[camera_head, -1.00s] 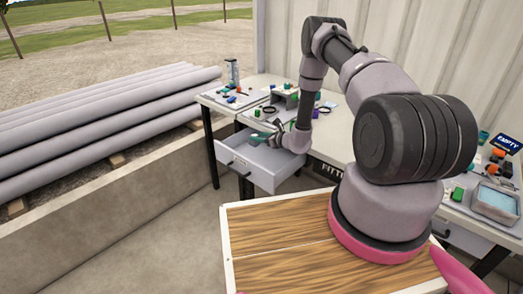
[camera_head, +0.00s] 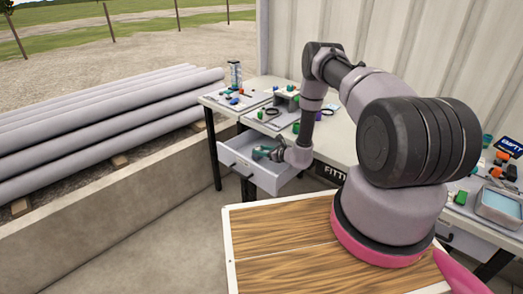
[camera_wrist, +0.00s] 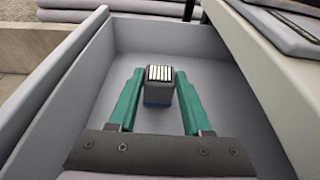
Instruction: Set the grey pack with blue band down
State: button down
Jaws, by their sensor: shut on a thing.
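The grey pack with blue band (camera_wrist: 158,88) is between the green fingers of my gripper (camera_wrist: 156,85) in the wrist view. Its top carries black and white stripes, and a blue band shows low on its near side. My gripper is shut on the pack, inside the open drawer (camera_wrist: 223,62). I cannot tell whether the pack touches the drawer floor. In the head view my gripper (camera_head: 262,153) is low in the drawer (camera_head: 265,178), and the pack is too small to make out there.
The drawer is otherwise empty around the pack. Its walls stand close on both sides. The workbench (camera_head: 335,143) above holds tools and small parts. A blue-lined tray (camera_head: 498,207) sits at the right. Grey pipes (camera_head: 100,120) lie beyond a low wall at the left.

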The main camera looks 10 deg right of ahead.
jog(key=shift+f, duration=0.25)
jog(key=shift+c, duration=1.7)
grip_release()
jog(key=shift+r, duration=0.1)
